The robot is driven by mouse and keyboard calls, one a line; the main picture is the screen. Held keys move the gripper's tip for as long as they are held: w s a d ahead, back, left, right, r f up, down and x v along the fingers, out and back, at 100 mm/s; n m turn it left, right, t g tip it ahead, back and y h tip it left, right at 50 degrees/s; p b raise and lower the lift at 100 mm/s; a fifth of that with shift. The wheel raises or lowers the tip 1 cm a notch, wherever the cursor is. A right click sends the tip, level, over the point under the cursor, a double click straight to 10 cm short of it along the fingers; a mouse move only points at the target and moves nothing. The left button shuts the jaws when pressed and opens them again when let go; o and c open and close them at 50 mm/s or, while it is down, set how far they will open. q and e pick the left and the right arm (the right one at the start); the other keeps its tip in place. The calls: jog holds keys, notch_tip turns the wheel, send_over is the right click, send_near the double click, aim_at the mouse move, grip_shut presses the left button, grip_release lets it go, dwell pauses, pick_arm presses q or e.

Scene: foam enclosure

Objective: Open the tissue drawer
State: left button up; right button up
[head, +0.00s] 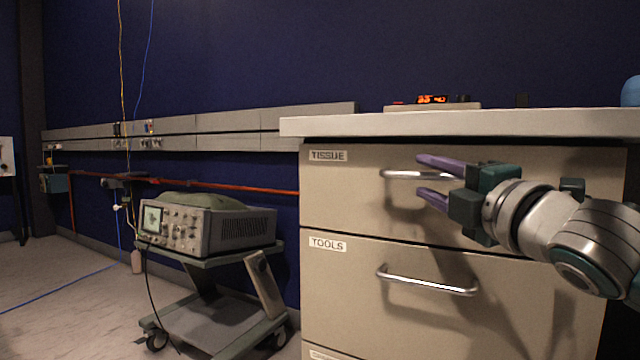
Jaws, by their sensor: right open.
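The tissue drawer (340,190) is the top drawer of a beige cabinet, with a label reading TISSUE at its upper left. Its front looks flush with the drawer below. Its silver bar handle (400,174) runs level across the front. My right gripper (428,178) comes in from the right and is open. One purple finger is above the handle and the other below it, so the bar lies between them in the picture. The handle's right part is hidden behind the gripper. I cannot tell whether the fingers touch it. My left gripper is not in view.
The TOOLS drawer (340,290) with its own handle (428,283) sits below. A wheeled cart (215,320) with an oscilloscope (205,224) stands left. Floor at far left is mostly clear.

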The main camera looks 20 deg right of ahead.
jog(key=shift+w+d+r+b, duration=0.15)
jog(key=shift+w+b, duration=0.15)
jog(key=shift+w, duration=0.95)
grip_shut()
dwell(0.6)
